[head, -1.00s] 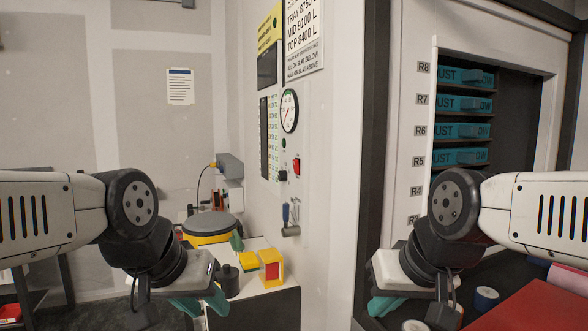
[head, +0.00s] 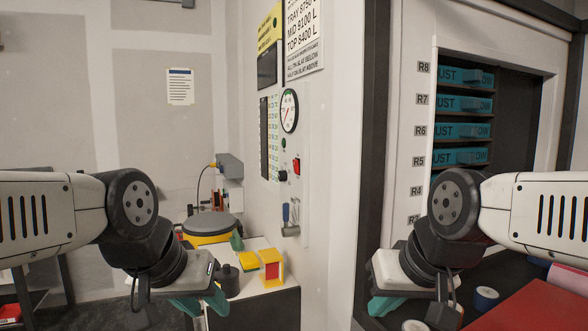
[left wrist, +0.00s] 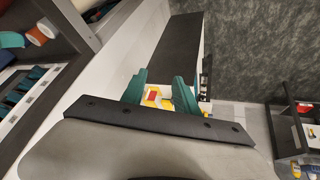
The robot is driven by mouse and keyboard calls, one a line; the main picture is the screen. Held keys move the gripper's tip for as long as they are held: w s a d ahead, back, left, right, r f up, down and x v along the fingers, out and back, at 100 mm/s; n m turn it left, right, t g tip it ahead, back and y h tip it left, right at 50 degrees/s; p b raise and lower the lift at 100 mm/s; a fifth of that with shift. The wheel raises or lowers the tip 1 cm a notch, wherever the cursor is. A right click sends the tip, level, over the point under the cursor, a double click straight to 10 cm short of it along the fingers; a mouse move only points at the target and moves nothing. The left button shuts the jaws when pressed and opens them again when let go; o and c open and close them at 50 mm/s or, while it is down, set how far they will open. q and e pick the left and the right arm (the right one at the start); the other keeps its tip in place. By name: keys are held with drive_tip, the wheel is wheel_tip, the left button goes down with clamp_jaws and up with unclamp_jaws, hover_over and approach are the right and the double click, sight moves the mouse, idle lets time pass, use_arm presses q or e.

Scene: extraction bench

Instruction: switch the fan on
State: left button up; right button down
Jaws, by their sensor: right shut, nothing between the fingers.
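A red rocker switch (head: 297,167) sits on the white wall panel, below a round dial gauge (head: 289,110). A small green lamp (head: 284,143) and a black knob (head: 283,175) are beside it. No label naming the fan is readable. My left gripper (head: 202,304) is low at the left, well below the switch and apart from it. In the left wrist view its two teal fingers (left wrist: 160,84) are spread with nothing held. My right gripper (head: 382,306) is low on the right, shut and empty, away from the panel.
A bench (head: 262,290) holds a yellow device (head: 209,228) and yellow-red blocks (head: 271,264). A rack with teal trays (head: 463,131) stands right. The space before the switch is clear.

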idle(0.3)
use_arm(q)
clamp_jaws()
idle(1.6)
